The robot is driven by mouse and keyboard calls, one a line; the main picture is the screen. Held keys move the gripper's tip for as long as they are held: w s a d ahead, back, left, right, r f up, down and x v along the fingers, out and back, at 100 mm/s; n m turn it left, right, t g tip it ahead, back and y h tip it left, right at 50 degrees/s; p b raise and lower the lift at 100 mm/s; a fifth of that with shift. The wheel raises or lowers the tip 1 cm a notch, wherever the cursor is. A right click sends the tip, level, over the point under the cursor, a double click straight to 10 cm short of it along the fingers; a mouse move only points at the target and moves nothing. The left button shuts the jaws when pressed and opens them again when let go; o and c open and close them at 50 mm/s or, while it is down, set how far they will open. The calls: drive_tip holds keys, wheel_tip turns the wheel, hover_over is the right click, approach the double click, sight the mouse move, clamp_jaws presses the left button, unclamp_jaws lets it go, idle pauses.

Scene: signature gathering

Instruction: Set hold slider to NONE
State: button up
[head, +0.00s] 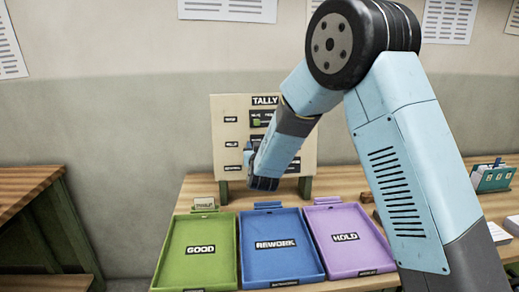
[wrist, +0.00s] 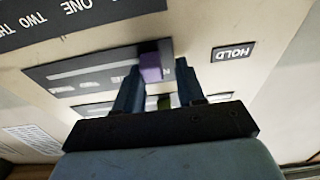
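The tally board (head: 225,135) stands upright behind the trays in the head view, with my gripper (head: 262,184) in front of its lower part. In the wrist view, which shows the board turned over, the purple hold slider knob (wrist: 151,67) sits on a dark track beside the "HOLD" label (wrist: 233,52). It is near the track end closest to the label; the track's lettering is mostly hidden. My gripper (wrist: 160,68) is open, its two dark fingers on either side of the purple knob. The left finger looks close to it; contact is unclear. The head view hides this knob.
A green slider knob (head: 257,122) is on the board's upper track. Green "GOOD" (head: 228,255), blue "REWORK" (head: 252,270) and purple "HOLD" (head: 345,262) trays lie on the wooden table before the board. A teal card holder (head: 491,178) stands at right.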

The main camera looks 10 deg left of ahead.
drive_tip(key=shift+o, duration=1.3)
drive_tip(key=shift+w+r, duration=0.1)
drive_tip(key=shift+w, duration=0.05)
drive_tip(key=shift+d, duration=0.15)
drive_tip(key=shift+s+d, duration=0.15)
drive_tip(key=shift+s, duration=0.3)
drive_tip(key=v, duration=1.3)
